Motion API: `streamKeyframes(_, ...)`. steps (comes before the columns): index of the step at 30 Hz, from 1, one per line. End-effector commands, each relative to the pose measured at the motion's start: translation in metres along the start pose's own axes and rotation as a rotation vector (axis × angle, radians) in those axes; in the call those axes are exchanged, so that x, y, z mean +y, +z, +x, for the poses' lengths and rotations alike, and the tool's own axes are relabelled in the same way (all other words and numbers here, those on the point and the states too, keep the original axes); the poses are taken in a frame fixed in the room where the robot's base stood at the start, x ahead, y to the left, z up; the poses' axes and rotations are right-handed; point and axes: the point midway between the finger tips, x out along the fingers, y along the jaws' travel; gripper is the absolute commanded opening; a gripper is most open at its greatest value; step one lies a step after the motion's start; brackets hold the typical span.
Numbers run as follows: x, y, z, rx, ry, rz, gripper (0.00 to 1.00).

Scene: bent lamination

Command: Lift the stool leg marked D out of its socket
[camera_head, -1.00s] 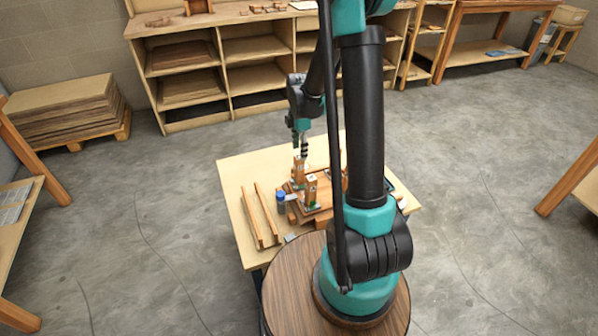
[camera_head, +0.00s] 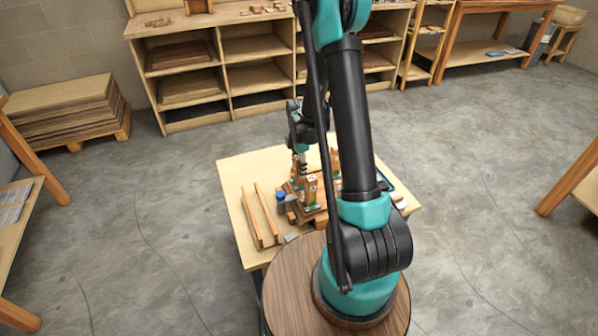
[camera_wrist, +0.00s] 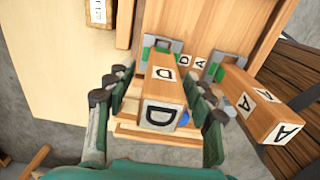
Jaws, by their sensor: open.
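The leg marked D (camera_wrist: 163,90) is a square wooden post with D labels on its end and side. It stands at a grey and green socket (camera_wrist: 160,46) on a wooden board (camera_wrist: 205,22). My gripper (camera_wrist: 158,86) is open, with one finger on each side of the D leg; I cannot tell whether either finger touches it. In the head view my gripper (camera_head: 300,158) is low over the work table, partly hidden among the wooden parts. The letters on the legs there are too small to read.
A leg marked A (camera_wrist: 262,103) stands close to the right of my right finger. In the head view, a blue-capped jar (camera_head: 281,197) and two long wooden rails (camera_head: 262,217) lie left of the assembly on the table (camera_head: 236,180). The floor around is clear.

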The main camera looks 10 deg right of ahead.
Motion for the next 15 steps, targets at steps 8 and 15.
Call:
streamKeyframes(8,-0.0001,0.0,-0.0002,0.0,0.0,0.0,0.39)
streamKeyframes(15,0.0,0.0,-0.0003,0.0,0.0,0.0,0.09)
